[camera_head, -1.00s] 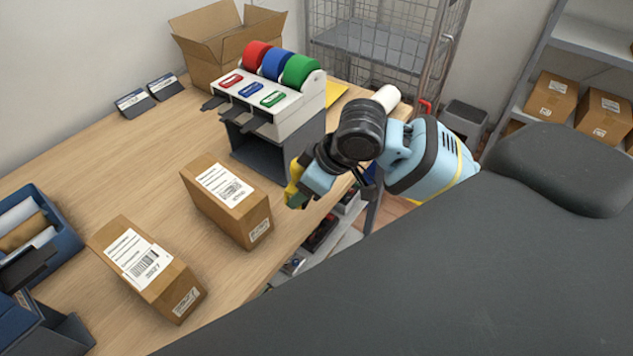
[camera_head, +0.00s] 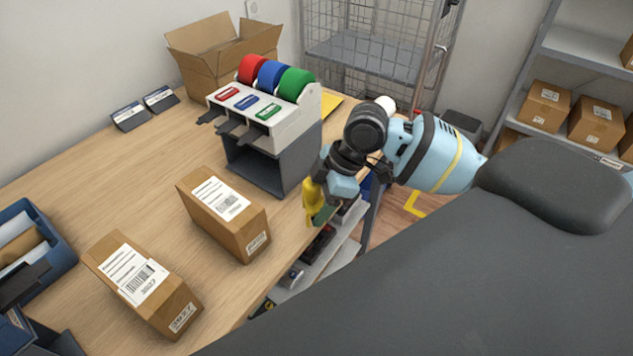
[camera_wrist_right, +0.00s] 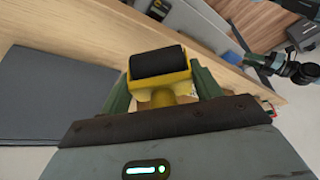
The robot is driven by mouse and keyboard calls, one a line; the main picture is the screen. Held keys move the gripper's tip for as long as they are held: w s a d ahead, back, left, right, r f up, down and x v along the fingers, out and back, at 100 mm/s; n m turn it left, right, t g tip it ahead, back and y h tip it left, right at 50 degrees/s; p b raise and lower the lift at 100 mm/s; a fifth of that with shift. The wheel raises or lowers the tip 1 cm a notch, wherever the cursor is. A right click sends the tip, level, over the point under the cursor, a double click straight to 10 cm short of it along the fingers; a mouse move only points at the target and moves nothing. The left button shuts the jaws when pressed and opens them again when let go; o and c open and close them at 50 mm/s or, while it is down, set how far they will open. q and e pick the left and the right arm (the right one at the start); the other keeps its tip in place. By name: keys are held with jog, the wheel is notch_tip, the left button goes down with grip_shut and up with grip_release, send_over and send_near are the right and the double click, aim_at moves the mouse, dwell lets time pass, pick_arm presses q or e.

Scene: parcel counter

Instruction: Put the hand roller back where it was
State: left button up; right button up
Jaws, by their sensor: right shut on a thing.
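The hand roller (camera_wrist_right: 158,66) has a black roller in a yellow frame. My right gripper (camera_wrist_right: 160,98) is shut on its yellow part, with a green finger on each side. In the head view the hand roller (camera_head: 311,200) shows as a yellow piece below my right gripper (camera_head: 324,198). It hangs at the counter's (camera_head: 120,190) right edge, to the right of the tape dispenser (camera_head: 270,125). The roller's black part is hard to make out in the head view.
Two labelled parcels (camera_head: 225,215) (camera_head: 143,285) lie on the counter. An open carton (camera_head: 200,70) stands behind the dispenser and a blue bin (camera_head: 45,250) stands at the left. A shelf (camera_head: 335,262) with items lies below the counter edge. Bare wood lies left of the parcels.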

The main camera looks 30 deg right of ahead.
jog(key=w+d, duration=0.1)
jog(key=w, duration=0.1)
jog(key=w+d, duration=0.2)
jog(key=w, duration=0.1)
jog(key=w+d+f, duration=0.1)
jog(key=w+d, duration=0.1)
jog(key=w, duration=0.1)
jog(key=shift+w, duration=0.2)
jog(key=shift+f, duration=1.7)
jog(key=shift+s+f, duration=0.2)
jog(key=shift+f, duration=0.55)
jog(key=shift+c, duration=1)
jog(key=o, duration=1.2)
jog(key=shift+f, duration=0.15)
jog(key=shift+o, duration=0.2)
